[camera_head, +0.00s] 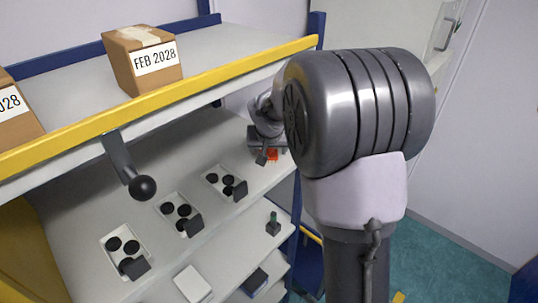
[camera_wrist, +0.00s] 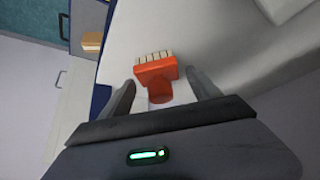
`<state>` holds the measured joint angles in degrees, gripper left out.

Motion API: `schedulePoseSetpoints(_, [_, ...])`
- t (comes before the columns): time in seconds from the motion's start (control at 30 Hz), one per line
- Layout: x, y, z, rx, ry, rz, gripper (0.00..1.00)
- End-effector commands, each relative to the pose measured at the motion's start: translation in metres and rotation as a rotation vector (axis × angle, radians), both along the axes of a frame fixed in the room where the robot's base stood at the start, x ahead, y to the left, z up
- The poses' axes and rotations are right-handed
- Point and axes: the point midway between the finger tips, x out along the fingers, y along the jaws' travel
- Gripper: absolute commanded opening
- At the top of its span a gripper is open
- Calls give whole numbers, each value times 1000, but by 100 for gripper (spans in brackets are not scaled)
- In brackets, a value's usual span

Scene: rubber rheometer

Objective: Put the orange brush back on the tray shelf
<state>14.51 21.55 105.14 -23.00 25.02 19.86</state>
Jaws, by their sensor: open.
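The orange brush (camera_wrist: 155,72) lies on the pale shelf (camera_wrist: 215,40) in the wrist view, its cream bristles pointing away from me and its rounded handle end toward my gripper. My gripper (camera_wrist: 160,92) is open, with one finger on each side of the brush's handle end. I cannot tell whether either finger touches it. The rest is hidden by my gripper and arm.
Several trays with black round pieces, such as this one (camera_head: 180,213), stand left along the shelf. A yellow-edged upper shelf (camera_head: 200,77) with a cardboard box (camera_head: 143,60) is above. A lever with a black knob (camera_head: 142,188) hangs below it. A blue post (camera_head: 316,30) is close by.

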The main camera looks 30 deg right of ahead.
Motion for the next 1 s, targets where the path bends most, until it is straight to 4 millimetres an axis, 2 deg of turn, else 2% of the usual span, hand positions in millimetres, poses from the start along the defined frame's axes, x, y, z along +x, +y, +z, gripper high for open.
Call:
schedulePoseSetpoints(0.17, [-19,10,28,-1,-4,2,72])
schedulePoseSetpoints(0.43, [-94,46,23,0,-3,2,72])
schedulePoseSetpoints(0.53, [-110,54,24,-1,-2,1,72])
schedulePoseSetpoints(0.67, [-121,59,25,0,-1,1,72])
schedulePoseSetpoints(0.77, [-140,72,35,23,-4,4,72])
schedulePoseSetpoints(0.87, [-194,111,51,107,-6,30,72])
schedulePoseSetpoints(0.9, [-221,131,55,156,-3,53,72])
schedulePoseSetpoints(1.0, [-278,176,54,273,3,122,72])
